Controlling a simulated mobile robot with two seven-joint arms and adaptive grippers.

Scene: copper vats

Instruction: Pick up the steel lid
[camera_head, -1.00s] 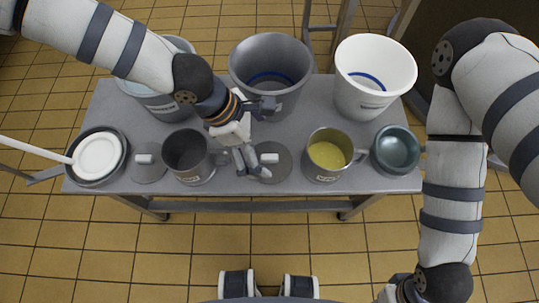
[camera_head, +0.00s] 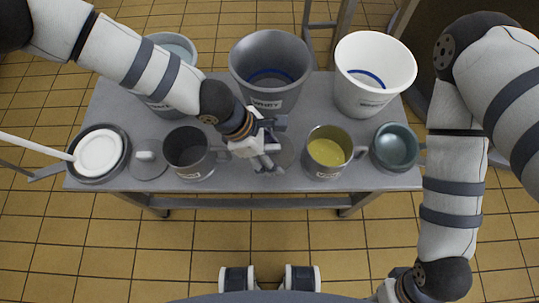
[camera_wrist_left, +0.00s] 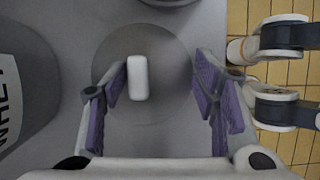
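A flat round grey lid with a pale upright knob (camera_wrist_left: 138,78) lies on the grey table; its disc (camera_wrist_left: 170,65) fills the middle of the left wrist view. My left gripper (camera_wrist_left: 160,97) is open above this lid, purple-padded fingers on either side of the knob and apart from it. In the head view the left gripper (camera_head: 264,160) hides most of this lid (camera_head: 284,153). A second similar lid (camera_head: 148,170) with a pale knob lies further left. My right arm hangs at the right; its fingers are out of the picture.
A dark grey pot (camera_head: 188,152) stands left of the left gripper, a pot with yellow liquid (camera_head: 326,152) right of it. A grey bucket (camera_head: 270,70) and a white bucket (camera_head: 374,75) stand behind. A teal bowl (camera_head: 395,147) is at the right, a white-topped round dish (camera_head: 99,154) at the left.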

